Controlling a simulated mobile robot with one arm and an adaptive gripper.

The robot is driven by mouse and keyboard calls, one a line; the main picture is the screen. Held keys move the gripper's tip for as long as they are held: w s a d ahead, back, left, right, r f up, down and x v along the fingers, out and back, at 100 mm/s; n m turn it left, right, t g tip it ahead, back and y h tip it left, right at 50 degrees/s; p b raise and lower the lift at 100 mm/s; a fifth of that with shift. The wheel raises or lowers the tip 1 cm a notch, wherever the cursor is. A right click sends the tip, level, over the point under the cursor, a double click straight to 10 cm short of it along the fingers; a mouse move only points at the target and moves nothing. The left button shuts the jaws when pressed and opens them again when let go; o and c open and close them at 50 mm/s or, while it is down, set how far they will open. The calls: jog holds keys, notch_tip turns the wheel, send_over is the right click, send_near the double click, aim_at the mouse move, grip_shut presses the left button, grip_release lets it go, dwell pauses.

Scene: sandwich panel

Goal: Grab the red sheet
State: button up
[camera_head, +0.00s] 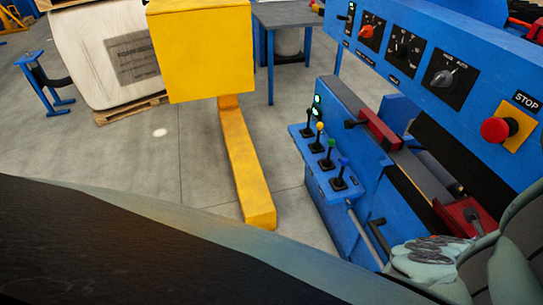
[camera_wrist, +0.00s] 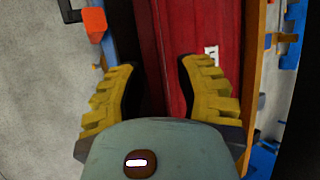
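In the wrist view, a long red surface, apparently the red sheet (camera_wrist: 195,30), runs from the top edge down behind my fingers. It is brighter on the right, darker on the left, with a small white mark near its right side. My gripper (camera_wrist: 157,63) has two ribbed yellow fingers, spread apart with a wide gap. The red surface shows through the gap and beyond the right finger. I cannot tell how far away it is or whether a finger touches it. Its lower part is hidden by the gripper. I cannot make out the sheet in the head view.
A blue machine with a control panel (camera_head: 445,75), a red stop button (camera_head: 495,130) and several small levers stands at the right. A yellow box on a post (camera_head: 200,50) stands near the middle. A wrapped load (camera_head: 105,50) sits on a pallet. Grey floor lies between.

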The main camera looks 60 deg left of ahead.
grip_shut()
dwell(0.4)
jog(key=shift+r+p, duration=0.45)
jog(key=shift+r, duration=0.05)
notch_tip(320, 180, up, 3)
jog(key=p, duration=0.2)
jog(key=shift+r+p, duration=0.2)
jog(key=shift+p, duration=0.15)
jog(key=s+d+b, duration=0.3)
jog(key=s, duration=0.4)
jog(key=s+d+b, duration=0.3)
jog(key=s, duration=0.4)
jog(key=shift+s+d+r, duration=0.25)
jog(key=shift+d+r, duration=0.05)
jog(key=shift+d, duration=0.1)
